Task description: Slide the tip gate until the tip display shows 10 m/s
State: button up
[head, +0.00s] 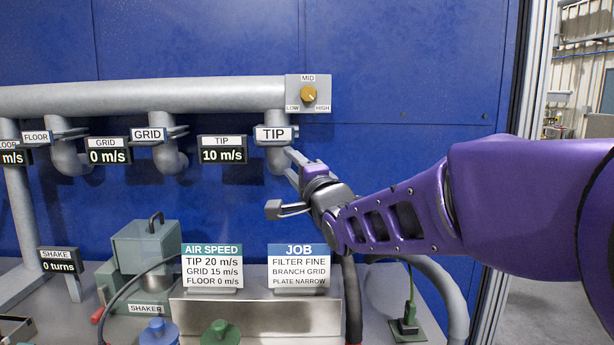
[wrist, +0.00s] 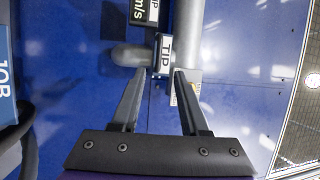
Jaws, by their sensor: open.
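The tip gate (head: 274,134), with a white TIP label, sits on the rightmost downpipe below the grey main duct. In the wrist view the tip gate (wrist: 165,52) lies just beyond the fingertips. The tip display (head: 222,155), left of the gate, reads 10 m/s. My gripper (head: 281,181) is open at the lower right of the gate. In the wrist view my gripper (wrist: 160,72) has its two fingers apart, with the gate label ahead of the gap. I cannot tell whether a finger touches the gate.
The grid gate (head: 149,134) and a grid display (head: 108,157) reading 0 m/s are further left. A knob (head: 308,94) points near MID. Below stand the AIR SPEED sign (head: 211,272), the JOB sign (head: 299,268) and a shaker (head: 146,250). Blue wall lies behind.

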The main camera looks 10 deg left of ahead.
jog(key=shift+v, duration=2)
jog(key=shift+r, duration=0.15)
